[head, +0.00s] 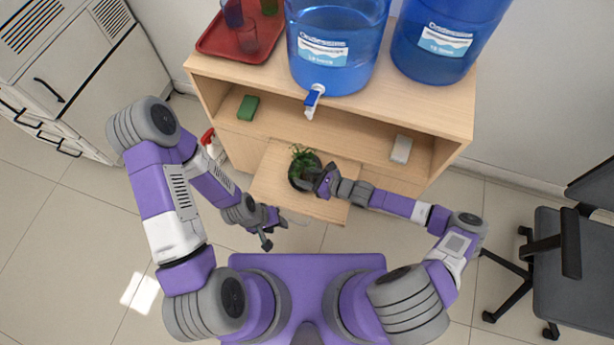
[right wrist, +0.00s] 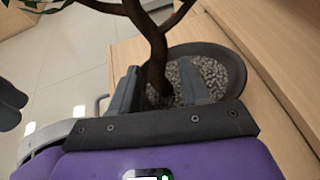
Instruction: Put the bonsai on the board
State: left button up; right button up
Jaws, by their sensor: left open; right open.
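The bonsai (head: 301,160), with green leaves and a dark round pot, stands on the pale wooden board (head: 272,188) that juts from the front of the cabinet. In the right wrist view its brown trunk (right wrist: 153,45) rises from the gravel-filled pot (right wrist: 232,68). My right gripper (head: 318,180) is at the pot's right side. Its open fingers (right wrist: 160,92) are on either side of the trunk, low over the gravel. Whether they touch the trunk is unclear. My left gripper (head: 268,230) is open and empty, in front of the board's left front corner.
The cabinet top holds two blue water jugs (head: 336,50) (head: 440,42) and a red tray (head: 238,45) with cups. A green block (head: 248,108) and a white block (head: 401,149) lie on the shelf. An office chair (head: 575,250) stands at right. The board's front part is bare.

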jog(key=p+v, duration=0.3)
jog(key=v, duration=0.9)
jog(key=s+a+f+n+g+h, duration=0.2)
jog(key=s+a+n+g, duration=0.35)
jog(key=s+n, duration=0.35)
jog(key=s+d+r+n+h, duration=0.2)
jog(key=d+n+h, duration=0.3)
jog(key=n, duration=0.7)
jog(key=shift+s+d+r+h, duration=0.3)
jog(key=shift+s, duration=0.15)
